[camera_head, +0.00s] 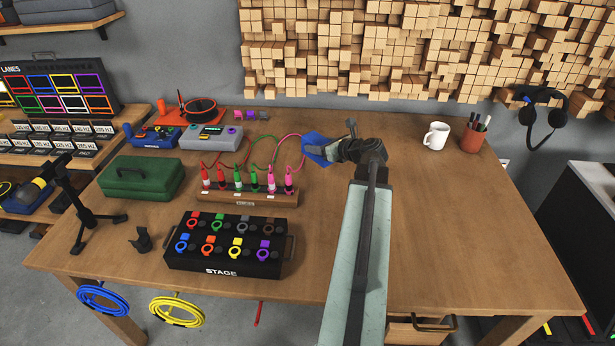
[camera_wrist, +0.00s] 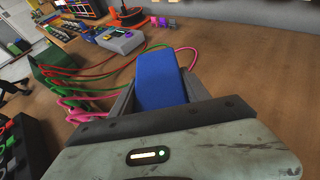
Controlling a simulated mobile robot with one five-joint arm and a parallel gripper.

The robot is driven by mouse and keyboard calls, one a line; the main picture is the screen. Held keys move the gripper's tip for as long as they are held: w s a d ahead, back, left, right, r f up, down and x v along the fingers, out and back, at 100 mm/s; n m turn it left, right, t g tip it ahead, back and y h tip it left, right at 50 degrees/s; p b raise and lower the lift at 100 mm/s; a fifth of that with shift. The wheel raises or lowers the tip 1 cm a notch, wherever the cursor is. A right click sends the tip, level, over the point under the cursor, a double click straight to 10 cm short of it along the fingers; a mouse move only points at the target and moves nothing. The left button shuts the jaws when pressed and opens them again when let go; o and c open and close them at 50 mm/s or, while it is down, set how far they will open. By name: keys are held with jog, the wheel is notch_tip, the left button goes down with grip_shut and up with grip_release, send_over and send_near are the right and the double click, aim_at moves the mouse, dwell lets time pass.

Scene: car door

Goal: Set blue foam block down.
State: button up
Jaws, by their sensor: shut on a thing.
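The blue foam block (camera_head: 317,145) is at the far middle of the wooden table, just right of the coloured cables. My gripper (camera_head: 331,151) reaches it from the right and is shut on it. In the wrist view the blue foam block (camera_wrist: 158,78) sits between the two grey fingers and sticks out past them, hiding part of the table behind. Whether its underside touches the table is hard to tell.
Pink, red and green cables (camera_wrist: 90,85) loop close left of the block from a wooden plug rack (camera_head: 246,197). A black STAGE box (camera_head: 228,268) stands in front. A white mug (camera_head: 436,136) and pen cup (camera_head: 474,138) stand back right. The table's right side is clear.

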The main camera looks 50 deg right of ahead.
notch_tip(320, 180, down, 9)
jog(key=b, duration=0.8)
jog(key=shift+f, duration=0.2)
jog(key=shift+r, duration=0.15)
jog(key=o, duration=1)
jog(key=shift+f, duration=0.2)
jog(key=o, duration=0.4)
jog(key=shift+c, duration=0.2)
jog(key=shift+r, duration=0.15)
